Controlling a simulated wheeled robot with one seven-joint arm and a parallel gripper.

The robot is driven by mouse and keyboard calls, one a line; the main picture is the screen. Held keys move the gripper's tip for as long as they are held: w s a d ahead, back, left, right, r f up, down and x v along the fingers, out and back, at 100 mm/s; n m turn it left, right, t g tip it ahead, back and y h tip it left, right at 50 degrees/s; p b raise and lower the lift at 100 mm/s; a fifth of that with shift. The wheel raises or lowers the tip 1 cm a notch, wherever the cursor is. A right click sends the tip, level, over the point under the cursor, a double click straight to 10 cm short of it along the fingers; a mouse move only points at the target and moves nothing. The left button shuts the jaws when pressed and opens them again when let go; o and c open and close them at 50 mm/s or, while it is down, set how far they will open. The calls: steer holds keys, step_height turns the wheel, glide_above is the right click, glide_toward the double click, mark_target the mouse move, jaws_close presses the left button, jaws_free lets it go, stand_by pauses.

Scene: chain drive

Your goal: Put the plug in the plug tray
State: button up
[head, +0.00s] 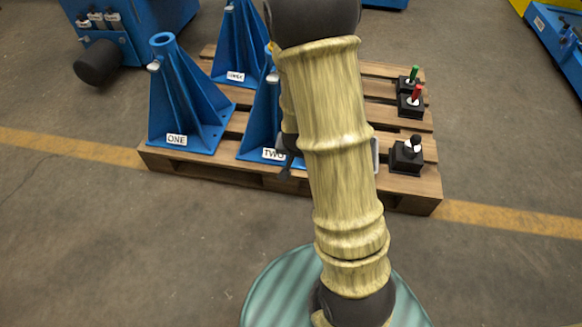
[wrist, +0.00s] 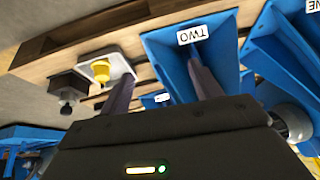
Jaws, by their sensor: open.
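A yellow, round, stepped piece that looks like the plug (wrist: 100,72) sits at a white, shallow piece that looks like the plug tray (wrist: 122,70), on the pallet in the wrist view. My gripper (wrist: 162,70) is open, with its two dark fingers apart and nothing seen held between them. The yellow piece is to the left of the left finger, apart from the grip. The blue stand marked TWO (wrist: 182,50) lies beyond the fingers. In the head view my arm hides the yellow piece and most of the gripper; only a grey-white edge of the tray (head: 375,153) shows.
The wooden pallet (head: 400,190) carries blue stands ONE (head: 185,110) and TWO (head: 262,125), and another behind (head: 238,50). Black switch blocks with a black-and-white (head: 407,156), red (head: 411,103) and green (head: 409,82) lever stand at the right. The floor in front is clear.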

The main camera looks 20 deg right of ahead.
steer(key=s+a+r+n+g+y, duration=0.2)
steer(key=s+a+r+n, duration=0.4)
steer(key=s+r, duration=0.5)
steer(key=shift+s+a, duration=0.2)
steer(key=shift+s, duration=0.3)
step_height(320, 180, up, 17)
steer(key=p, duration=1.7)
steer(key=shift+r, duration=0.2)
